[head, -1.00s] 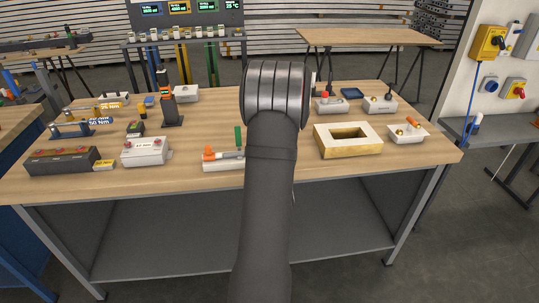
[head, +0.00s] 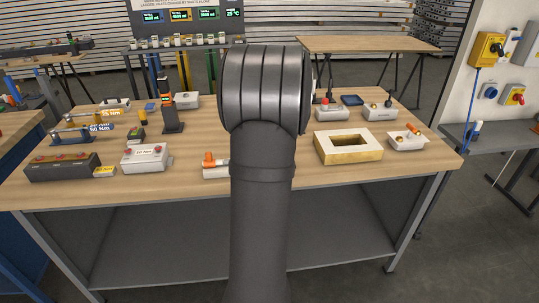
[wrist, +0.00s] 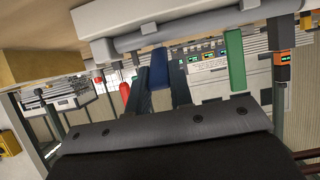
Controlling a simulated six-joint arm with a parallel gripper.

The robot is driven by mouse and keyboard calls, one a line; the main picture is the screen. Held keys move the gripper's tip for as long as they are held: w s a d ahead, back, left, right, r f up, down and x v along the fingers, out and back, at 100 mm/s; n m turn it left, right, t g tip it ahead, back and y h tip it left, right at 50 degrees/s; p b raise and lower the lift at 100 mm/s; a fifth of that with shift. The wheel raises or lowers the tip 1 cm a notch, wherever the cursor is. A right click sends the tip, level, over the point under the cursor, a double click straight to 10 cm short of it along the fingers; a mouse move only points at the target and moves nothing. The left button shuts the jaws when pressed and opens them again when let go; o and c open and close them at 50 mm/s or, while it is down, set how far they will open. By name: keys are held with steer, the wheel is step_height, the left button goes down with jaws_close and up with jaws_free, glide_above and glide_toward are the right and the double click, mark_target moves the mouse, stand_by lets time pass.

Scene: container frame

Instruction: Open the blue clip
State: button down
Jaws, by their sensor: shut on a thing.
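The blue clip (wrist: 158,72) is a flat blue lever near the middle of the wrist view. It meets a light grey bar on the pale fixture (wrist: 180,14), which fills the top of that view. My gripper (wrist: 159,84) has its dark fingers on either side of the blue clip, shut on it.
A pale box with a rectangular opening (head: 366,155) stands right of my arm. A grey box with red knobs (head: 146,158) stands left. A black upright device (head: 172,122) is behind the fixture. The wooden table (head: 120,192) is bare along its front edge.

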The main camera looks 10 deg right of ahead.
steer(key=shift+w+r+g, duration=0.15)
steer(key=shift+r+g, duration=0.1)
steer(key=shift+g, duration=0.25)
stand_by(0.3)
steer(key=c, duration=1.3)
jaws_free()
steer(key=v, duration=1.7)
